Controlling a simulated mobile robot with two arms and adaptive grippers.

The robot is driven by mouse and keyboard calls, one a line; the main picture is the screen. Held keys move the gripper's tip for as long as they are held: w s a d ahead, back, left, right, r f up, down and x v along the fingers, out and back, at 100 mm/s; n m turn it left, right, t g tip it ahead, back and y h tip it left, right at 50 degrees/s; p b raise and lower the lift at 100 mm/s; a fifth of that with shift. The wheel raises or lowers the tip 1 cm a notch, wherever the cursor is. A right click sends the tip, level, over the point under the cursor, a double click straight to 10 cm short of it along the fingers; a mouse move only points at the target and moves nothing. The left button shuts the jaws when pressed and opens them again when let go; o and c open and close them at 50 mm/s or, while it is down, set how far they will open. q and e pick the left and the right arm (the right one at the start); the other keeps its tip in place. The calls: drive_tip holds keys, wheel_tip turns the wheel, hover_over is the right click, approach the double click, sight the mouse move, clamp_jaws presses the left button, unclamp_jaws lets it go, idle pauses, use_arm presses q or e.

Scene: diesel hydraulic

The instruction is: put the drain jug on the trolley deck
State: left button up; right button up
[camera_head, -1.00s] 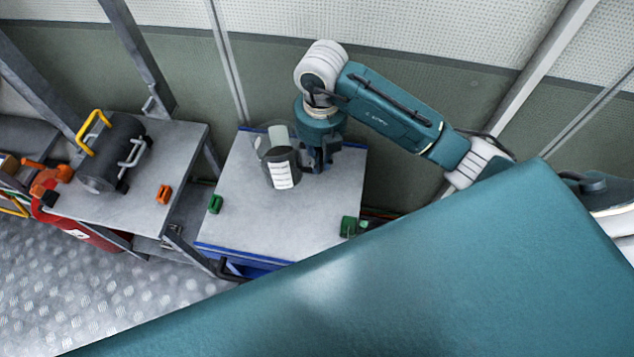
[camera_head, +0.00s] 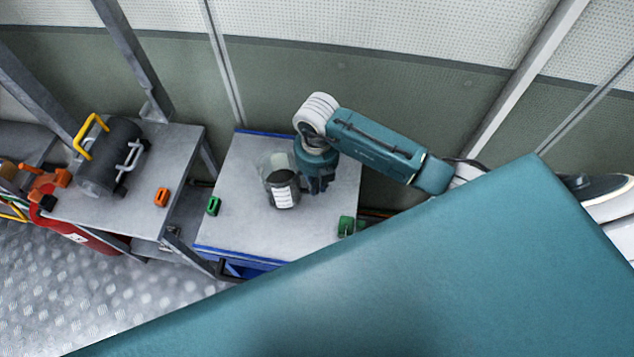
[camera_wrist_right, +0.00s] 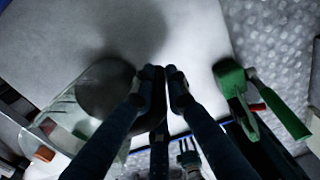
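The drain jug (camera_head: 284,192), dark and partly clear with a white label, is upright over the middle of the trolley deck (camera_head: 240,235), a grey top with a blue edge. My right gripper (camera_head: 318,188) points down at the jug's right side. In the right wrist view its fingertips (camera_wrist_right: 163,76) are close together beside the jug (camera_wrist_right: 104,92); the jug has moved along with it, so it is shut on the jug. The exact grip is hard to see, and I cannot tell whether the jug's base touches the deck. My left gripper is not in view.
Green clamps (camera_head: 213,206) (camera_head: 347,226) sit at the deck's left and right edges. To the left, a grey bench (camera_head: 135,205) carries a dark cylinder (camera_head: 112,155) with a yellow handle and an orange clamp (camera_head: 161,197). A wall stands behind. The deck's front part is clear.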

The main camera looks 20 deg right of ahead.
drive_tip(key=o, duration=0.3)
drive_tip(key=shift+o, duration=0.2)
wheel_tip(320, 180, up, 11)
drive_tip(key=shift+f+b, duration=0.2)
drive_tip(key=shift+b, duration=0.4)
drive_tip(key=shift+r, duration=0.75)
drive_tip(key=shift+f, duration=0.1)
